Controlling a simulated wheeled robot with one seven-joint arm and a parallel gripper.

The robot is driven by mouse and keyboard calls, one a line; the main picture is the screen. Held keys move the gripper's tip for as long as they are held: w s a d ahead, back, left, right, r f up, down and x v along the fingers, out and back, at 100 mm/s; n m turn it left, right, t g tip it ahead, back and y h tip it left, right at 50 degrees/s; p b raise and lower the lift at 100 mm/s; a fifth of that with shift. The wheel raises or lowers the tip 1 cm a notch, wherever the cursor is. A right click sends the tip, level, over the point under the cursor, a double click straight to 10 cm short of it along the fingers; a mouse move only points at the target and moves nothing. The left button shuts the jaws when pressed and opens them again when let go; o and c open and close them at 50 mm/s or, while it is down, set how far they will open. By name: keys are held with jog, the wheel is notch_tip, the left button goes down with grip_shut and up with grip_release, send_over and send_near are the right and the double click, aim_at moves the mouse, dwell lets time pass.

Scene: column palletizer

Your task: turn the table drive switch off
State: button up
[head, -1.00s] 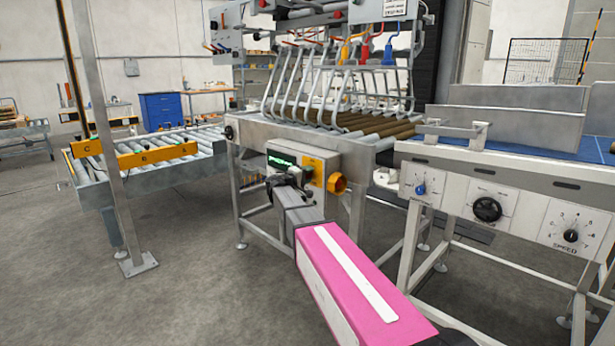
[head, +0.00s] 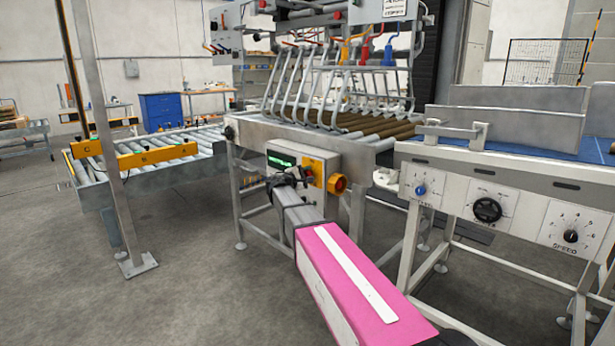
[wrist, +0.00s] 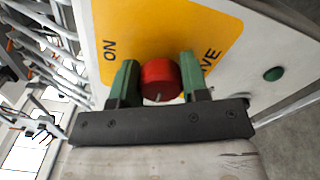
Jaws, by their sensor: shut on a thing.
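The table drive switch is a red round knob (wrist: 160,75) on a yellow plate (wrist: 185,25) marked ON, with part of a second word ending in "VE". In the wrist view my gripper (wrist: 160,85) has its two green fingers on either side of the knob, shut on it. A small pale mark shows at the knob's lower edge; I cannot tell which setting it points to. In the head view my gripper (head: 283,181) is at the control box (head: 328,160) under the roller table, and the arm partly covers the box.
A green button (wrist: 273,74) is on the panel in the wrist view. The conveyor at right carries a blue knob (head: 421,190) and black dials. A post (head: 115,150) stands at left.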

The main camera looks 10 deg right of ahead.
dwell(0.4)
jog(key=o, duration=0.9)
jog(key=shift+a, duration=0.1)
jog(key=v, duration=1)
jog(key=shift+s+a, duration=0.25)
jog(key=shift+a, duration=0.05)
